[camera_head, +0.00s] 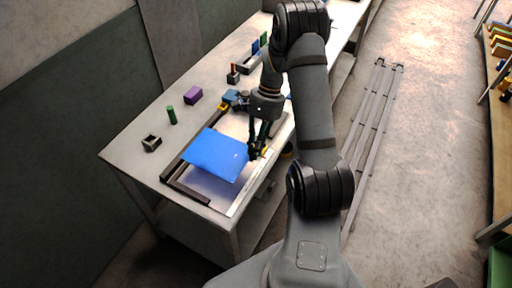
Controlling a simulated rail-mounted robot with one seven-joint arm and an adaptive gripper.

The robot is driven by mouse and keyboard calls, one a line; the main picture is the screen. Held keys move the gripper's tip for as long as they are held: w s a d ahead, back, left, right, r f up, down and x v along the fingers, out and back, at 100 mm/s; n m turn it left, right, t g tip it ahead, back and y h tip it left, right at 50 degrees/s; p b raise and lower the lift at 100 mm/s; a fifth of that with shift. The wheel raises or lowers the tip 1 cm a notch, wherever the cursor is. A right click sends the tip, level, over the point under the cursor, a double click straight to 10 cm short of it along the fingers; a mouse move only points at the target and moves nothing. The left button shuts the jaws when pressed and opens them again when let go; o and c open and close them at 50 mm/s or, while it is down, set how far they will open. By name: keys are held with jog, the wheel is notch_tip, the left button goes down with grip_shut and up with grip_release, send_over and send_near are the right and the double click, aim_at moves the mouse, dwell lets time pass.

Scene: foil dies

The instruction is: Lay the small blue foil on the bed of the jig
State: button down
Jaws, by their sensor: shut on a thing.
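A blue foil (215,155) shows in the head view as a flat sheet at the jig on the near part of the table. My gripper (256,152) is at the foil's right edge and is shut on it. The jig (190,190) has dark rails at its left and near side and a pale bed (212,188) that shows below the foil's near edge. The foil covers much of the bed. I cannot tell whether the foil touches the bed or is held a little above it.
On the table (125,147) stand a green cylinder (171,115), a purple block (193,95) and a small grey box with a hollow top (151,144). Blue and green pieces (259,43) stand further back. Floor rails (370,130) lie to the right. The table's left part is mostly free.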

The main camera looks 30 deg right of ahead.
notch_tip(320, 180, down, 8)
jog(key=b, duration=0.7)
jog(key=shift+f+b, duration=0.5)
jog(key=shift+b, duration=0.05)
dwell(0.6)
jog(key=c, duration=1.7)
grip_release()
jog(key=shift+o, duration=0.3)
jog(key=shift+r, duration=0.1)
jog(key=v, duration=1.1)
jog(key=shift+r, duration=0.4)
jog(key=shift+d, duration=0.1)
